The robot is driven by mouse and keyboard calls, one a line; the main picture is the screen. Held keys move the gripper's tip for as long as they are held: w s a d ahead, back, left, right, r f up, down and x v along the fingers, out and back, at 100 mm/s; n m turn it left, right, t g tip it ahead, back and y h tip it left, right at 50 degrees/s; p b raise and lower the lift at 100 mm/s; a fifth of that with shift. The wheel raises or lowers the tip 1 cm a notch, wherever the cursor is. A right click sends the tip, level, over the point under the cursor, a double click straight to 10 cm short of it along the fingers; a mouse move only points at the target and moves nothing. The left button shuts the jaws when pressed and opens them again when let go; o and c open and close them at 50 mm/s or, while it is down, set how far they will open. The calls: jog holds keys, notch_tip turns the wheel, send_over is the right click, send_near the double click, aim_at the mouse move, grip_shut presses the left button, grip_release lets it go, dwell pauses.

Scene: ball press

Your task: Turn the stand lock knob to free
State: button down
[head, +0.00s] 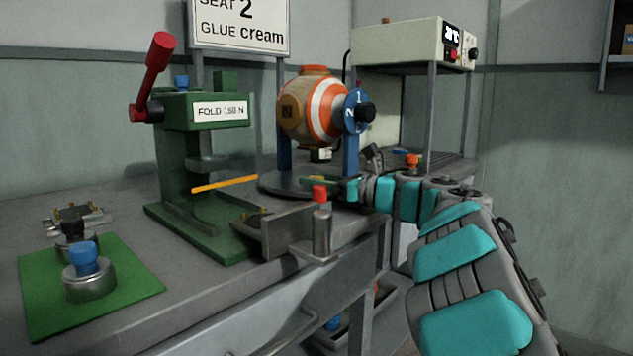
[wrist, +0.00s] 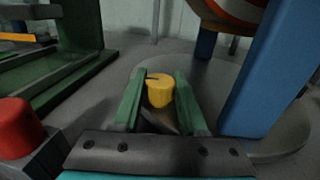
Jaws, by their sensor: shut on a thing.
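A yellow knob (wrist: 160,92) with a dark mark on its top sits low at the ball stand's round base (wrist: 225,85) in the wrist view. I take it for the stand lock knob. My gripper (wrist: 160,74) has its two green fingers on either side of the knob, shut on it. In the head view my gripper (head: 344,187) reaches in low at the front of the stand, and I cannot make out the knob there. The striped ball (head: 316,108) hangs between the stand's blue posts (head: 351,155). A blue dial (head: 351,112) with a black knob is at its right.
A green press (head: 197,150) with a red lever stands left of the stand. A red-topped post (head: 321,225) is close in front of my gripper. A beige box (head: 410,45) stands behind. A green mat (head: 125,290) with a blue-knobbed metal piece lies at front left.

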jog(key=shift+n+g+y, duration=0.9)
jog(key=shift+n+g, duration=0.4)
jog(key=shift+g, duration=0.5)
jog(key=shift+g+p, duration=0.3)
jog(key=shift+p, duration=0.15)
jog(key=shift+n+g+y+p, duration=0.3)
jog(key=shift+n+g+p, duration=0.4)
jog(key=shift+n+g, duration=0.4)
jog(key=shift+c, duration=2.2)
grip_release()
jog(key=shift+m+t+h+b, duration=0.4)
jog(key=shift+m+t+b, duration=0.8)
jog(key=shift+t, duration=0.5)
